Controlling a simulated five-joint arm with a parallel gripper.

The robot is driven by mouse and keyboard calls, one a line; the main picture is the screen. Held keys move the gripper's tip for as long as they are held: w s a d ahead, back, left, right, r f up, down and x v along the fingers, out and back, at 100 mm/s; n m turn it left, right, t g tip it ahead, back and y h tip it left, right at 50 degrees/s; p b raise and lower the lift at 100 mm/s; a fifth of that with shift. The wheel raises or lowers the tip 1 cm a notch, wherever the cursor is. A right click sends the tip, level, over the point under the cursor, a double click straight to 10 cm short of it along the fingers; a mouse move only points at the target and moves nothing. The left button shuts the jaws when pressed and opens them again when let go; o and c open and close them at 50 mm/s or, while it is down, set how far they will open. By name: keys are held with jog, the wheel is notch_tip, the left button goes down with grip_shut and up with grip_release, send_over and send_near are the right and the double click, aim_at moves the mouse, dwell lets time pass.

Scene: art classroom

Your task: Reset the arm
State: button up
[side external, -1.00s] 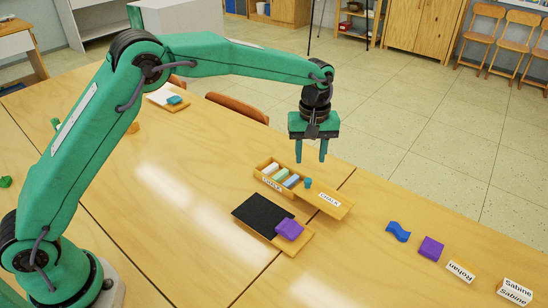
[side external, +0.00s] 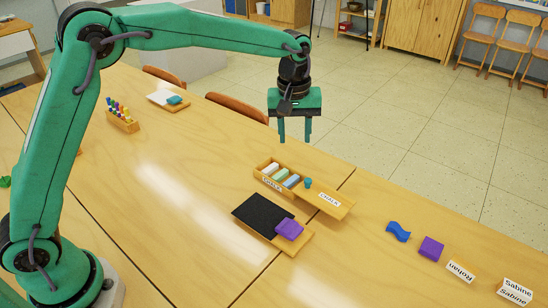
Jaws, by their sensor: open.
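My gripper (side external: 295,139) hangs open and empty, fingers pointing down, above the far edge of the table. It is clear of everything, behind and above the wooden chalk box (side external: 259,175). The box holds several chalk sticks in white, green and blue, and its labelled lid (side external: 330,201) lies slid out to the right. A small teal knob (side external: 308,183) sits at the lid's left end. My green arm reaches over the table from the left.
A black board (side external: 255,212) with a purple block (side external: 289,229) lies in front of the box. A blue wavy piece (side external: 397,232), a purple block (side external: 431,248) and name cards (side external: 461,271) are at right. A peg rack (side external: 122,121) and a paper tray (side external: 168,100) stand at left.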

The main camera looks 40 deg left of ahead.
jog(key=s+a+r+m+t, duration=0.1)
jog(key=s+a+r+m, duration=0.1)
jog(key=s+a+r, duration=0.4)
jog(key=s+a+r+m+t, duration=0.1)
jog(key=s+a+r+m, duration=0.2)
jog(key=s, duration=0.5)
jog(key=s+a+f+m+t, duration=0.1)
jog(key=s+a, duration=0.1)
jog(key=s, duration=0.6)
jog(key=s+a+f+m+t, duration=0.1)
jog(key=s+a, duration=0.2)
jog(key=s, duration=0.4)
jog(key=shift+s+a+t, duration=0.2)
jog(key=shift+s+t, duration=0.2)
